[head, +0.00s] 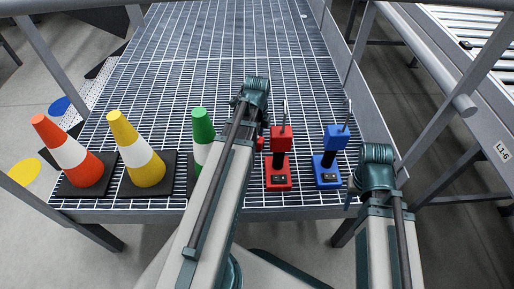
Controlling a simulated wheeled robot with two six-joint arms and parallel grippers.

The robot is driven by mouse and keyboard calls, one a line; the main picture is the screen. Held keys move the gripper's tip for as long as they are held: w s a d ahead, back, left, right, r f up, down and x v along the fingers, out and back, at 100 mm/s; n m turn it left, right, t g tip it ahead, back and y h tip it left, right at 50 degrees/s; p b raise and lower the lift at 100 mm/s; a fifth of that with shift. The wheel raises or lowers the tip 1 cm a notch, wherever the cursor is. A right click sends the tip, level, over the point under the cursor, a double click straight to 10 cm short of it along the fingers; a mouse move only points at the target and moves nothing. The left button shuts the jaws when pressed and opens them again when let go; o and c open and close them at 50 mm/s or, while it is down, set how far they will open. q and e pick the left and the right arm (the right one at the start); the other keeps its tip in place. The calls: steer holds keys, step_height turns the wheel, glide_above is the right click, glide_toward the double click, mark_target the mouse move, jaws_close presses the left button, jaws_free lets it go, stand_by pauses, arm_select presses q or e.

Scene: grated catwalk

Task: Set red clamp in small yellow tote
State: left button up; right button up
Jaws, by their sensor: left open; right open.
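The red clamp (279,173) stands upright near the front edge of the grating, with a red block base, a dark middle, a red upper part and a thin rod on top. My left gripper (237,101) is beyond the clamp and to its left; it is mostly hidden by its own wrist, open, with nothing visible in it. My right gripper (352,188) is low at the right, beside the blue clamp (327,171), open and also mostly hidden by its wrist. No small yellow tote shows in this view. A small red patch left of the red clamp is partly hidden by my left arm.
Orange (72,154), yellow (138,152) and green (203,132) cones stand in a row on the left; my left arm partly covers the green one. The far grating (190,45) is clear. Rails border both sides; a roller conveyor (480,35) is at right.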

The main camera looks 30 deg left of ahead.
arm_select(q)
steer(key=shift+f, duration=0.45)
steer(key=shift+r, duration=0.1)
arm_select(e)
steer(key=shift+f, duration=0.3)
arm_select(q)
jaws_close()
steer(key=shift+r, duration=0.1)
step_height(320, 180, up, 10)
steer(key=p, duration=1)
arm_select(e)
step_height(320, 180, up, 10)
